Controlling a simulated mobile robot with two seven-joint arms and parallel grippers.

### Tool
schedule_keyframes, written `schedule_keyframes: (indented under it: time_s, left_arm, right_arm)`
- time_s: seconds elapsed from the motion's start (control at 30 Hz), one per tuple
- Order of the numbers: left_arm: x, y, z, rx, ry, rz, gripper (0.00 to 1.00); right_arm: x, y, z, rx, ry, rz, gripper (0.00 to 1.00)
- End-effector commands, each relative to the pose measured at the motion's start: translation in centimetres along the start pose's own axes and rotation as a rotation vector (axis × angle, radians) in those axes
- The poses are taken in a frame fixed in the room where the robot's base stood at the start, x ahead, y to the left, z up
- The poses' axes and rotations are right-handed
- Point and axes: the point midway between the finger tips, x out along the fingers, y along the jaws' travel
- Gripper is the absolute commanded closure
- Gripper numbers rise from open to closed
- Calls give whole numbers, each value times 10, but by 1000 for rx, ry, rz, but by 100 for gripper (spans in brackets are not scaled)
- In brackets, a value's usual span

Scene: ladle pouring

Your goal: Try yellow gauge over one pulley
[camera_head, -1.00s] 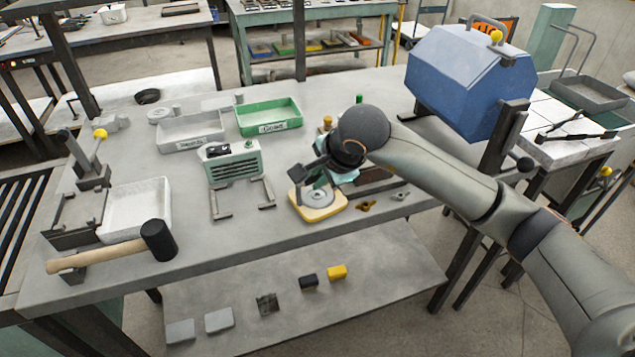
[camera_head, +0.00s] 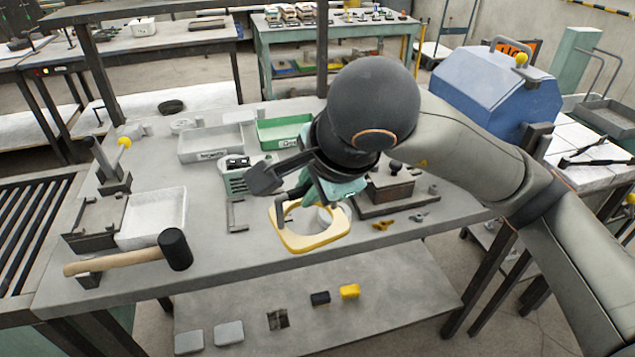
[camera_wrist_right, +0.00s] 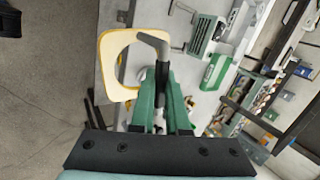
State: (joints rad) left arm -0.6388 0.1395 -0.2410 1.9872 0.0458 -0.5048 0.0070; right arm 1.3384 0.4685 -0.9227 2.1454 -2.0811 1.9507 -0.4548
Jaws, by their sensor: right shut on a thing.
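The yellow gauge (camera_head: 298,244) is a flat plate with a large opening and a grey handle. My right gripper (camera_head: 325,192) is shut on its handle and holds the gauge above the front middle of the table, slightly tilted. A light grey round part, apparently the pulley (camera_head: 325,216), shows through the right side of the opening, partly hidden by my gripper. In the right wrist view, the gauge (camera_wrist_right: 112,42) hangs left of the green fingers (camera_wrist_right: 163,75), which close on the grey handle (camera_wrist_right: 152,42). My left gripper is out of view.
A mallet (camera_head: 125,256) and white tray (camera_head: 155,218) lie at left. A grey bin (camera_head: 212,145) and green bin (camera_head: 283,131) stand behind. A dark block (camera_head: 390,187) on a base sits right of the gauge, with small brass parts (camera_head: 383,225) in front.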

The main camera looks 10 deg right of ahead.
Motion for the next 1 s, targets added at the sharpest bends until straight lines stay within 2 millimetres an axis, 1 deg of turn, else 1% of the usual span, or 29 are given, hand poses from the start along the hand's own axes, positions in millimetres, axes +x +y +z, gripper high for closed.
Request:
schedule_keyframes:
  time_s: [0.1, 0.6, 1.0]
  left_arm:
    - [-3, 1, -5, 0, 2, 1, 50]
    - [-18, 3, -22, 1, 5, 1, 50]
    - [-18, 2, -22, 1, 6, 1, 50]
  right_arm:
    - [-10, -4, 3, 0, 1, -5, 100]
    - [-43, -26, 3, 0, 0, -4, 100]
    - [-44, -27, 3, 0, -1, -3, 100]
